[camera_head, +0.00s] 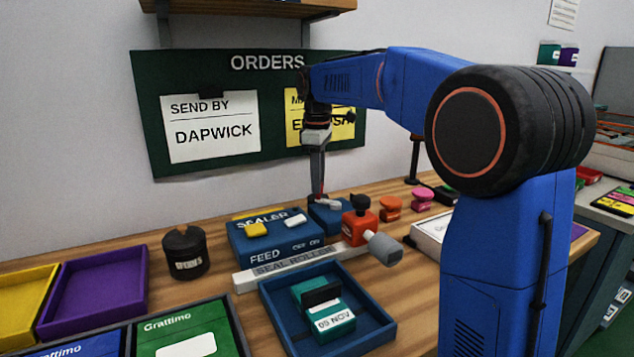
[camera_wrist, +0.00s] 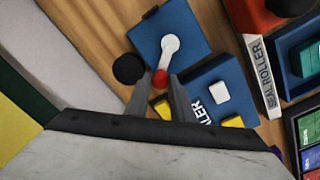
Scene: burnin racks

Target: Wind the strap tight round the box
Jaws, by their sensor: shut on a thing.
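A blue winder unit (camera_head: 328,217) stands behind the orange-red device on the bench. In the wrist view its blue top (camera_wrist: 150,38) carries a white crank arm (camera_wrist: 170,45) with a red knob (camera_wrist: 160,78) at its end. My gripper (camera_wrist: 160,84) is shut on the red knob; in the head view my gripper (camera_head: 318,192) reaches down to the unit from above. A teal box (camera_head: 325,310) labelled "09 NOV" sits in a blue tray (camera_head: 378,330), with a dark piece across its top. I cannot tell whether a strap is round it.
A blue sealer (camera_head: 275,243) with yellow and white buttons stands left of the winder, behind a white "SEAL ROLLER" bar (camera_head: 300,262). A dark pot (camera_head: 185,251) and a purple tray (camera_head: 95,290) are at left.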

